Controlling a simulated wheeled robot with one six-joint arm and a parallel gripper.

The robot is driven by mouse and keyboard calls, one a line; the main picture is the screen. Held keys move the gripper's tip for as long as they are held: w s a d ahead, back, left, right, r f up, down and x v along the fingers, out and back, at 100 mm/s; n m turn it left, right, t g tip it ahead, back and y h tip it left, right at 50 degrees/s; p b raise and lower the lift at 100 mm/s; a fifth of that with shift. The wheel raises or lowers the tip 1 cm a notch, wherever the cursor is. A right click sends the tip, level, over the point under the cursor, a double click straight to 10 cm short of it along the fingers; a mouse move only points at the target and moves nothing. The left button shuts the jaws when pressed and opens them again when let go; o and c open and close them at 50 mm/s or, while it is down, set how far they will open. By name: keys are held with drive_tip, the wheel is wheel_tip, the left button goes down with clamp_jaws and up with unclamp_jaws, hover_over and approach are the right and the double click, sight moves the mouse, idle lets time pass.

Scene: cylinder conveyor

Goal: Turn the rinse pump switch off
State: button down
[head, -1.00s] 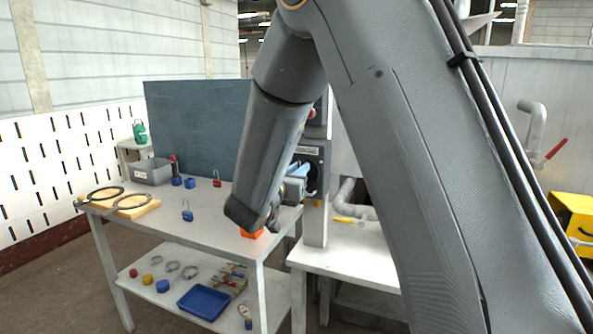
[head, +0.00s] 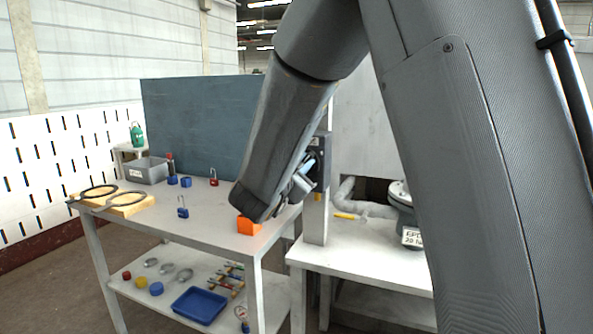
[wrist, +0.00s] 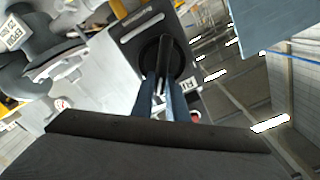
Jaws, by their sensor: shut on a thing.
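The rinse pump switch is a dark box (wrist: 134,42) with a round black dial and a bar handle (wrist: 166,52) across it, filling the upper middle of the wrist view. In the head view the box (head: 322,160) sits on a post at the right end of the table, partly hidden by my arm. My gripper (wrist: 161,84) has its blue fingers shut on the near end of the handle. In the head view my gripper (head: 309,167) is at the front of the box, largely covered by my wrist. The handle's exact angle is hard to tell there.
A grey table (head: 165,225) holds an orange block (head: 248,226), padlocks and a grey bin (head: 147,171). A lower white table (head: 375,262) carries a flanged pipe fitting (head: 402,200), right of the post. A blue-grey board (head: 200,120) stands behind the grey table.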

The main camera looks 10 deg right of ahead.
drive_tip(key=m+b, duration=0.3)
drive_tip(key=f+m+b, duration=0.1)
drive_tip(key=m+b, duration=0.6)
drive_tip(key=b, duration=0.1)
drive_tip(key=shift+s+d+f, duration=0.2)
drive_tip(key=shift+d+f, duration=0.05)
drive_tip(key=shift+d, duration=0.1)
drive_tip(key=shift+m+b, duration=0.3)
drive_tip(key=shift+m, duration=0.1)
drive_tip(key=c, duration=1.7)
unclamp_jaws()
drive_tip(key=shift+c, duration=0.2)
drive_tip(key=shift+f, duration=0.1)
drive_tip(key=v, duration=0.7)
drive_tip(key=shift+s+a, duration=0.25)
drive_tip(key=shift+s, duration=0.05)
